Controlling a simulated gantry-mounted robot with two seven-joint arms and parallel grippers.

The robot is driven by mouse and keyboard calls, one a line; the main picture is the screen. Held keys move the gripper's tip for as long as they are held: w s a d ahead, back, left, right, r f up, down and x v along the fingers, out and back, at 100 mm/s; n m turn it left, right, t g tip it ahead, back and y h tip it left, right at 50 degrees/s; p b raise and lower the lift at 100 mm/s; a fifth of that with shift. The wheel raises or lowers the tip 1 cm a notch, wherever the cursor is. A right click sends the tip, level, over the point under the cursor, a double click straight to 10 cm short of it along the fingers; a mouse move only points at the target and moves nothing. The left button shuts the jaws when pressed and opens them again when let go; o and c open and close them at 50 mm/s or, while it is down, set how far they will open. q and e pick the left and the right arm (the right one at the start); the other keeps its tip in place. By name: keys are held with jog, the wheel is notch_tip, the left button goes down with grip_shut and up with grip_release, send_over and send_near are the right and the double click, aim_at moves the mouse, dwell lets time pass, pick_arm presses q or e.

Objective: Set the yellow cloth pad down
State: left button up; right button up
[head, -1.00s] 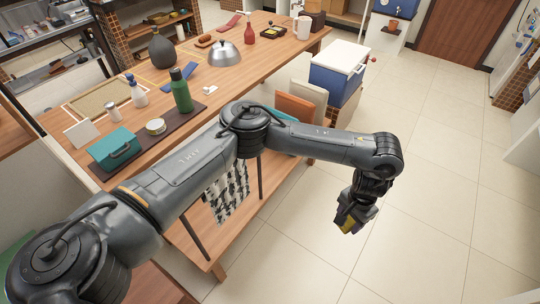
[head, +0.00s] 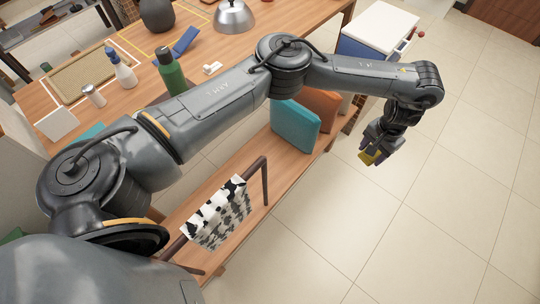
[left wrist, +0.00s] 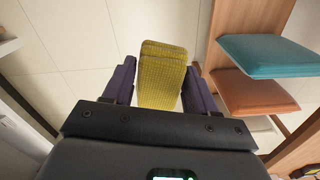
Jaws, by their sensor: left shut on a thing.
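The yellow cloth pad (left wrist: 161,75) is folded and sits between the two purple fingers of my left gripper (left wrist: 160,88) in the left wrist view. The gripper is shut on it. In the head view my left arm reaches across from the left, and its gripper (head: 372,152) holds the yellow pad (head: 369,158) over the tiled floor, right of the wooden table. The pad is small there and partly hidden by the fingers. My right gripper does not show in either view.
The wooden table (head: 60,90) carries a green bottle (head: 170,73), a spray bottle and a metal dome (head: 233,16). Teal (head: 296,128) and orange cushions stand on its lower shelf. A patterned cloth (head: 219,212) hangs from a rail. A blue-and-white cooler (head: 380,27) stands behind my arm. The tiled floor is clear.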

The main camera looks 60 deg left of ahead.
pick_arm(q)
notch_tip(320, 180, down, 8)
jog(key=a+n+b, duration=0.2)
jog(key=n+b, duration=0.5)
jog(key=b, duration=0.6)
send_over(274, 174)
notch_tip(274, 174, down, 28)
jog(key=shift+a+f, duration=0.1)
jog(key=shift+f, duration=0.1)
notch_tip(274, 174, down, 4)
jog(key=b, duration=0.3)
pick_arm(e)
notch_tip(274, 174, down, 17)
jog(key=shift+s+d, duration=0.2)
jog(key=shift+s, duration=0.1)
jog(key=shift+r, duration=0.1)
pick_arm(q)
jog(key=shift+f, duration=0.1)
